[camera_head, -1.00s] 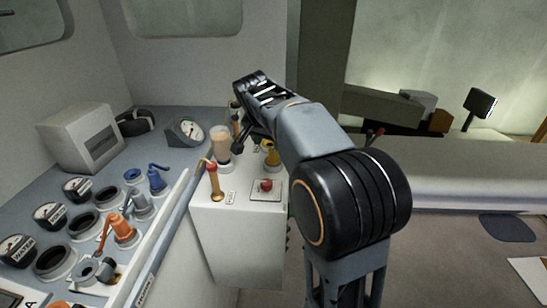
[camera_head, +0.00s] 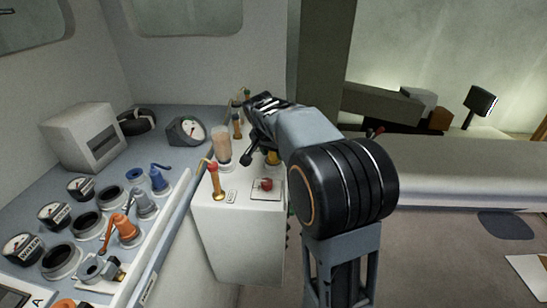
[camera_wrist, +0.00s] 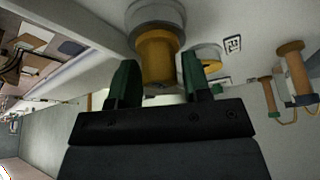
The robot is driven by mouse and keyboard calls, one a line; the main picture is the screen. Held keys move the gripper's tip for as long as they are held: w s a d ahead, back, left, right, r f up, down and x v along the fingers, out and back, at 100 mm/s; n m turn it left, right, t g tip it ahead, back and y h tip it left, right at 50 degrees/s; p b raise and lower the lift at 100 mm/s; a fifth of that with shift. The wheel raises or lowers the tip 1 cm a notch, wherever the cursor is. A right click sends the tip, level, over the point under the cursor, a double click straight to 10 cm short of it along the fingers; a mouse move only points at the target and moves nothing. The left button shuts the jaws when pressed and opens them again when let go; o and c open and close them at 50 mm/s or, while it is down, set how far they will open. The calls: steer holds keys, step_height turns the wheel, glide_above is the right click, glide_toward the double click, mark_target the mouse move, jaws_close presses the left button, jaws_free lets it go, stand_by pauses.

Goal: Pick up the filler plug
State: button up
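A yellow plug (camera_wrist: 157,48), which looks like the filler plug, stands on a pale round collar (camera_wrist: 155,14) in the wrist view. My gripper (camera_wrist: 158,64) is open, with one green finger on each side of the plug's near end. I cannot tell whether either finger touches it. In the head view a small part of the yellow plug (camera_head: 273,158) shows on top of the white cabinet, mostly hidden by my arm. My fingertips are hidden in that view.
The white cabinet top (camera_head: 205,195) also carries a red-topped brass plug (camera_head: 216,182), a clear cylinder (camera_head: 221,145) and a red button (camera_head: 265,184). Orange spools (camera_wrist: 292,68) stand to the right in the wrist view. Gauges and valves fill the left console (camera_head: 150,226).

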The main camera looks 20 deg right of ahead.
steer(key=c, duration=0.7)
steer(key=shift+r, duration=0.1)
steer(key=shift+r, duration=0.55)
steer(key=shift+s+d+r+b, duration=0.15)
steer(key=shift+s+r+b, duration=0.5)
steer(key=shift+s+r, duration=1.5)
steer(key=shift+s+d+r+b, duration=0.15)
steer(key=shift+s+r+b, duration=0.55)
steer(key=shift+s+r, duration=1.45)
steer(key=shift+s+d+r+b, duration=0.15)
steer(key=shift+s+r+b, duration=0.5)
steer(key=shift+s+r, duration=1.5)
steer(key=shift+s+f, duration=0.6)
steer(key=shift+d, duration=0.1)
